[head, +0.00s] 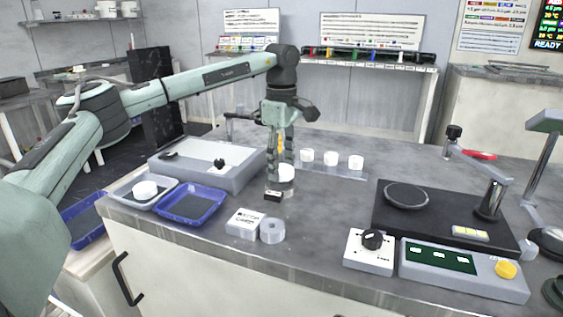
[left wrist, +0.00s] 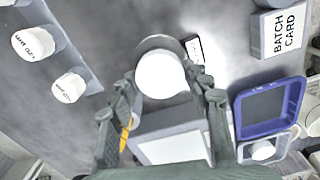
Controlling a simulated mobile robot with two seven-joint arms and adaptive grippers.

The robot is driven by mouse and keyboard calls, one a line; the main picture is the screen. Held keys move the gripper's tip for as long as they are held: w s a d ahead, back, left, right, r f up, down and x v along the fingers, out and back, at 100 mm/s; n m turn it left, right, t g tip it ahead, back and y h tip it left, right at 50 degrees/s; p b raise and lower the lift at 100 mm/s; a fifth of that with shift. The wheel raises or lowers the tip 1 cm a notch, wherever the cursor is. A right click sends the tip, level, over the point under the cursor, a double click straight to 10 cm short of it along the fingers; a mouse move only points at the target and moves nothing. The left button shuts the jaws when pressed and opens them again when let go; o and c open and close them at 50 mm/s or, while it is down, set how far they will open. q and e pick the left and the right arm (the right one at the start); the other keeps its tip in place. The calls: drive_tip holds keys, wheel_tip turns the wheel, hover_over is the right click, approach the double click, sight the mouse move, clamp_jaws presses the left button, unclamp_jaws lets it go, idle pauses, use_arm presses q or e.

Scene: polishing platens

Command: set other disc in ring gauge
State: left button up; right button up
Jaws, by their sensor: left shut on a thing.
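My left gripper (head: 284,174) points down over the bench and is shut on a white disc (head: 287,172). The disc also shows between the fingers in the left wrist view (left wrist: 163,76). A grey ring, seemingly the ring gauge (left wrist: 158,42), lies just below the disc, which covers part of it. The ring's opening is mostly hidden, and I cannot tell whether the disc touches it. Another white disc (head: 145,190) lies in the pale tray (head: 163,200) at the left. My right gripper is not identifiable in these views.
A small black-and-white block (head: 273,195) sits beside the ring. The batch card block (head: 245,223) and a grey roll (head: 272,231) stand nearer the front edge. A blue tray (head: 191,205) is to the left. Several white cylinders (head: 331,158) stand behind, and a black platen unit (head: 435,215) is right.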

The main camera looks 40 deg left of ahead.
use_arm(q)
drive_tip(key=shift+f+p, duration=0.3)
drive_tip(key=shift+f, duration=0.5)
idle(1.5)
drive_tip(key=o, duration=1.3)
wheel_tip(320, 180, up, 12)
idle(0.5)
